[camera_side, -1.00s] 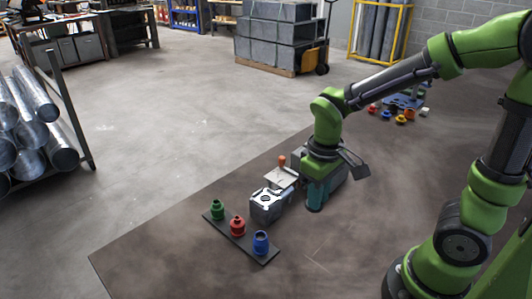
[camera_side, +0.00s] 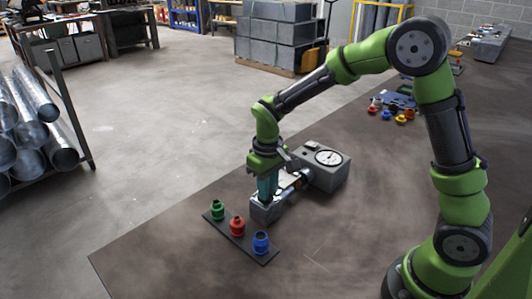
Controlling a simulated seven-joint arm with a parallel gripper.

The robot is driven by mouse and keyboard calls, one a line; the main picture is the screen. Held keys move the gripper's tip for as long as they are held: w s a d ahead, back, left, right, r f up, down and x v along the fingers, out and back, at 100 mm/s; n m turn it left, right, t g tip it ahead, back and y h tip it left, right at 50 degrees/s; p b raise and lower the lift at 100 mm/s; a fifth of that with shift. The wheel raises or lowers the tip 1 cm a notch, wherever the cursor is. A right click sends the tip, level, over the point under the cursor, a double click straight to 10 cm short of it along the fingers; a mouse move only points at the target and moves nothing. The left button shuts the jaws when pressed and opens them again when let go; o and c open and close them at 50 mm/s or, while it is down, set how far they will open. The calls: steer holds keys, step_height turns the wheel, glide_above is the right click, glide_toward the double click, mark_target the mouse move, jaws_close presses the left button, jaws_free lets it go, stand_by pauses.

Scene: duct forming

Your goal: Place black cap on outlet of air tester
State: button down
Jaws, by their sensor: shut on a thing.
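The air tester (camera_side: 335,178) is a grey box with a round white dial on top, right of my gripper. A small grey block (camera_side: 259,214) stands at its left, partly covered by my gripper. Parts between block and tester are small and partly hidden, so I cannot make out the outlet clearly. My gripper (camera_side: 267,190), with teal fingers, points down at the block's back and top. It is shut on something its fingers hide. I cannot pick out the black cap.
A dark strip (camera_side: 222,234) in front carries a green fitting (camera_side: 217,210), a red fitting (camera_side: 237,226) and a blue fitting (camera_side: 261,242). Several small coloured parts (camera_side: 390,112) lie at the back right. The brown surface left of the strip is clear.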

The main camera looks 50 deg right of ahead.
steer(key=shift+f, duration=0.2)
steer(key=c, duration=1)
jaws_free()
step_height(320, 180, up, 11)
steer(key=shift+s+d+r+m+t+y, duration=0.3)
steer(key=shift+s+r+m+t, duration=0.6)
steer(key=shift+s, duration=1.9)
steer(key=shift+s+d+r+m+t+y, duration=0.1)
steer(key=shift+s+r+m+t+y, duration=0.3)
steer(key=shift+s+r+t, duration=1.6)
steer(key=shift+s+d+f+m+t+y, duration=0.2)
steer(key=shift+s+m+t, duration=0.5)
steer(key=shift+s, duration=2.85)
steer(key=shift+r, duration=0.2)
